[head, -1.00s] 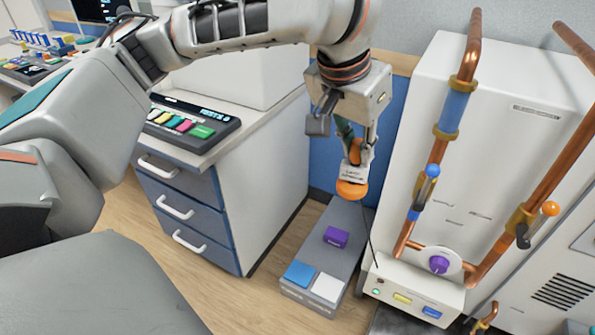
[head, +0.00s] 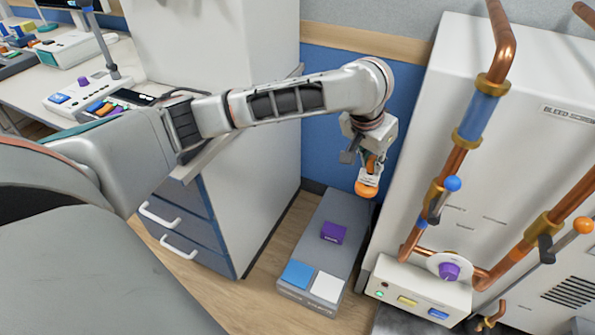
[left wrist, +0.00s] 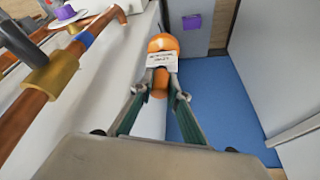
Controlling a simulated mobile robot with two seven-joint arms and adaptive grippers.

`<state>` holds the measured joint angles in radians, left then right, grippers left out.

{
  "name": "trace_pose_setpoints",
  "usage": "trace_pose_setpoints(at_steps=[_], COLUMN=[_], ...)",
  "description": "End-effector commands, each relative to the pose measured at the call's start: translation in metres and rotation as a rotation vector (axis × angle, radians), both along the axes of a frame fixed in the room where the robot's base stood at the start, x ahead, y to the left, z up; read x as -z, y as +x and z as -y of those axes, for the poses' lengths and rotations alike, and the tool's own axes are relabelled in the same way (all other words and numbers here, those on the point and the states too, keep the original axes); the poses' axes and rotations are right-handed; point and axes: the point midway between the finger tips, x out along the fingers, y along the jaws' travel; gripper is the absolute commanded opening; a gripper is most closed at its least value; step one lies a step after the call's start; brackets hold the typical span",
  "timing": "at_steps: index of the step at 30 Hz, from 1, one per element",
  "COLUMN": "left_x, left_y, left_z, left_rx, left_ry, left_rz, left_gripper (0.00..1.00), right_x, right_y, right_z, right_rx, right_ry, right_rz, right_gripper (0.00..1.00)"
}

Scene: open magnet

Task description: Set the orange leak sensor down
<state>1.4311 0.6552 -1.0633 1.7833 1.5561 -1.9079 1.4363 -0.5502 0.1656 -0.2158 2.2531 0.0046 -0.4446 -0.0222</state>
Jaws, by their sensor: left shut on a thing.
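My left gripper (head: 372,168) is shut on the orange leak sensor (head: 366,189), which hangs below it with its rounded orange end down. The left wrist view also shows the sensor (left wrist: 163,43), with a white label, between the two fingertips (left wrist: 162,76). In the head view the sensor is near the back right edge of a low grey bench (head: 318,210). I cannot tell whether it touches the bench. The right gripper is not in view.
A purple block (head: 333,232), a blue square (head: 298,274) and a white square (head: 327,286) are on the bench. A white cabinet with copper pipes (head: 450,180) stands close on the right. A drawer unit (head: 250,190) stands left. The bench's far part looks clear.

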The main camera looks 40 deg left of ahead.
Motion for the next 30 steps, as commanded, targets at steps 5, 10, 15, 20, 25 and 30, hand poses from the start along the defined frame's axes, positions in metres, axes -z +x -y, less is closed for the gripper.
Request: trace_pose_setpoints(at_steps=[5, 10, 15, 20, 25, 30], left_x=[0.081, 0.157, 0.234, 0.293, 0.330, 0.351], left_y=[0.009, 0.003, -0.022, -0.053, -0.079, -0.089], left_z=[-0.024, -0.056, -0.093, -0.125, -0.147, -0.153], left_rx=[-0.009, -0.012, -0.010, 0.003, 0.019, 0.028], left_ry=[-0.003, -0.003, -0.001, 0.001, 0.000, 0.000], left_rz=[-0.011, -0.009, -0.009, -0.004, 0.001, -0.001], left_gripper=[0.00, 0.00, 0.00, 0.00, 0.00, 0.00], right_x=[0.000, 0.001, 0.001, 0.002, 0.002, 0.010], right_y=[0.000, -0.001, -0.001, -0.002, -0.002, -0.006], right_z=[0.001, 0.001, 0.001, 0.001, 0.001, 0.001], right_rx=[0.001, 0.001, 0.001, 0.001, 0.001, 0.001], right_ry=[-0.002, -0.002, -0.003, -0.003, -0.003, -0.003], right_rz=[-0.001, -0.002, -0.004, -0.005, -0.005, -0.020], right_gripper=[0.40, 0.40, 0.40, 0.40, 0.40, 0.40])
